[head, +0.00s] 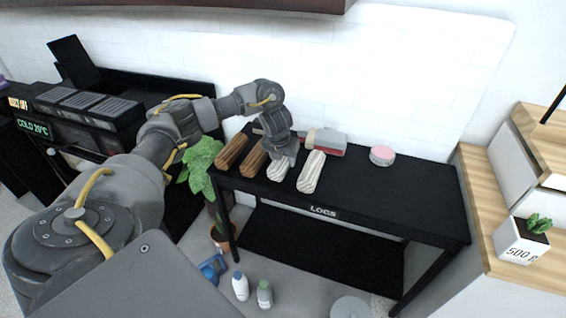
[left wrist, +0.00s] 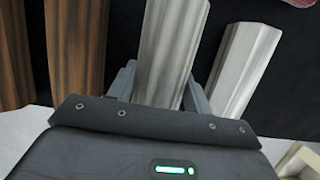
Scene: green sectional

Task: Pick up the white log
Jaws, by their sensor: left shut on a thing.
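Two whitish logs lie on the black table (head: 400,190) marked LOGS. My left gripper (head: 283,159) is over the left one of them, a white log (head: 278,171). In the left wrist view, the fingers (left wrist: 165,95) are on both sides of this white log (left wrist: 170,45), shut on it. The other whitish log (head: 312,172) lies just to the right, and it also shows in the left wrist view (left wrist: 243,65) beside the right finger. I cannot tell whether the held log is off the table. My right gripper is not in view.
Two brown logs (head: 252,160) (head: 231,152) lie to the left. A red and grey object (head: 328,141) and a pink-topped round thing (head: 382,156) are behind. The table's right part is clear. A plant (head: 203,165) stands at its left edge. Bottles (head: 241,287) stand on the floor.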

